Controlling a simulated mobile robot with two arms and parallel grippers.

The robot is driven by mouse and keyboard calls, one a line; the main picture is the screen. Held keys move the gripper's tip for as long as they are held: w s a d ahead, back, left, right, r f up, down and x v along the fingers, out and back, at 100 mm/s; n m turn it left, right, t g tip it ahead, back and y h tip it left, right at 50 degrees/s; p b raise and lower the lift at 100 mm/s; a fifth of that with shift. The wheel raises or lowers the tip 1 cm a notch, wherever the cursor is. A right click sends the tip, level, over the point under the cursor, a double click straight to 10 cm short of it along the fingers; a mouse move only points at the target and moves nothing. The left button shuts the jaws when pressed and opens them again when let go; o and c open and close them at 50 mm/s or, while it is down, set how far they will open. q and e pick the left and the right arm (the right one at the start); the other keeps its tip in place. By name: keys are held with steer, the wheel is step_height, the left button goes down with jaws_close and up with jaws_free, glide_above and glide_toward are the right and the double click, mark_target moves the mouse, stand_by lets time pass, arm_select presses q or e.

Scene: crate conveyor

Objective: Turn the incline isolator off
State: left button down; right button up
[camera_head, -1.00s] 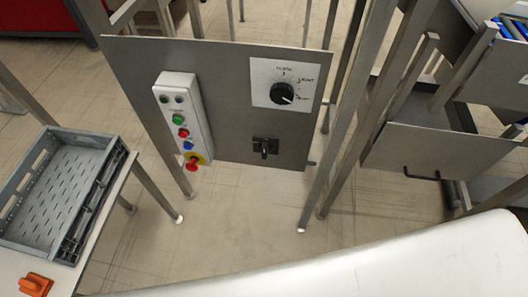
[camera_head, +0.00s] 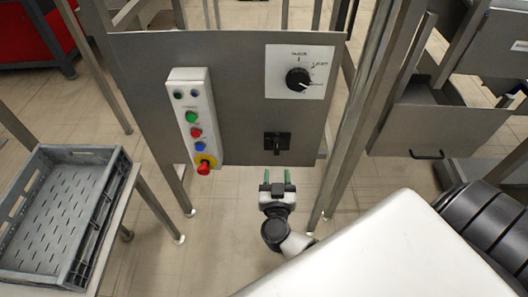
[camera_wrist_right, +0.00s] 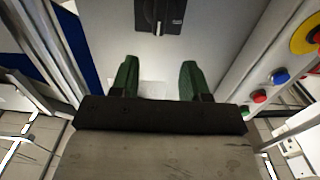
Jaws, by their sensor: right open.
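A grey panel (camera_head: 235,100) carries a black switch (camera_head: 277,143) low on its right side, which looks like the isolator. The switch also shows at the top edge of the right wrist view (camera_wrist_right: 160,12), partly cut off, with its handle pointing along the picture's vertical. I cannot read its label. My right gripper (camera_head: 277,180) is below the switch in the head view, apart from it, with green fingers open and empty. The open fingers (camera_wrist_right: 157,72) also show in the right wrist view. My left gripper is not in view.
A round black selector knob (camera_head: 298,79) sits on a white plate above the switch. Left of it is a button box (camera_head: 191,115) with a red emergency knob (camera_head: 204,168). A grey crate (camera_head: 125,175) stands at left. Frame posts flank the panel.

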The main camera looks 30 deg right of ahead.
mark_target(277, 145)
steer(key=b+x, duration=0.1)
steer(key=x, duration=0.9)
steer(key=shift+w+d, duration=0.25)
jaws_close()
